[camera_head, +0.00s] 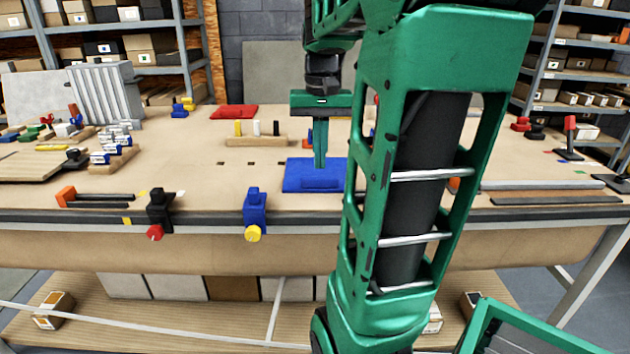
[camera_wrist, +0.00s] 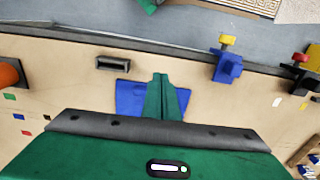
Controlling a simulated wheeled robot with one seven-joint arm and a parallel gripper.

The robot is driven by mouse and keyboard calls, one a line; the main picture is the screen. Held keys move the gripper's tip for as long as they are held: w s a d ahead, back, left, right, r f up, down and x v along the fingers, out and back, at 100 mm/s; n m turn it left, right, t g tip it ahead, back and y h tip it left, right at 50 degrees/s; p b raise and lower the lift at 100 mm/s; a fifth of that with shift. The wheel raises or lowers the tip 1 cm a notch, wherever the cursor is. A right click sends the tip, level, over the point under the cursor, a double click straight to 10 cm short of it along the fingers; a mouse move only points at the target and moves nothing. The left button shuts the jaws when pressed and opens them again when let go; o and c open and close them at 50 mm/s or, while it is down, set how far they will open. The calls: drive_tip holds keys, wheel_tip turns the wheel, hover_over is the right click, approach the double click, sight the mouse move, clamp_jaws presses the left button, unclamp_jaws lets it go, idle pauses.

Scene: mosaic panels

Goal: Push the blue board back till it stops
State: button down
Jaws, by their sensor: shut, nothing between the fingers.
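The blue board (camera_head: 300,174) lies flat on the workbench, in the middle, near the front edge. Its right end is partly hidden behind my arm in the head view. My gripper (camera_head: 320,166) points down over the board with its green fingers together and nothing between them. I cannot tell whether the fingertips touch the board. In the wrist view the blue board (camera_wrist: 130,99) shows on both sides of my shut gripper (camera_wrist: 160,78), which hides its middle.
A wooden strip with pegs (camera_head: 257,141) lies behind the board, and a red board (camera_head: 234,112) farther back. A blue clamp (camera_head: 254,212) and a black clamp (camera_head: 159,208) sit on the front edge. Bare bench lies left of the blue board.

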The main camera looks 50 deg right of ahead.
drive_tip(key=f, duration=0.6)
drive_tip(key=d+f, duration=0.1)
drive_tip(key=f, duration=0.2)
drive_tip(key=shift+w+f, duration=0.25)
drive_tip(key=shift+f, duration=0.15)
drive_tip(key=shift+w+d+r, duration=0.15)
drive_tip(key=shift+w+d, duration=0.85)
drive_tip(key=shift+d, duration=0.2)
drive_tip(key=shift+w+d, duration=0.3)
drive_tip(key=shift+w, duration=0.1)
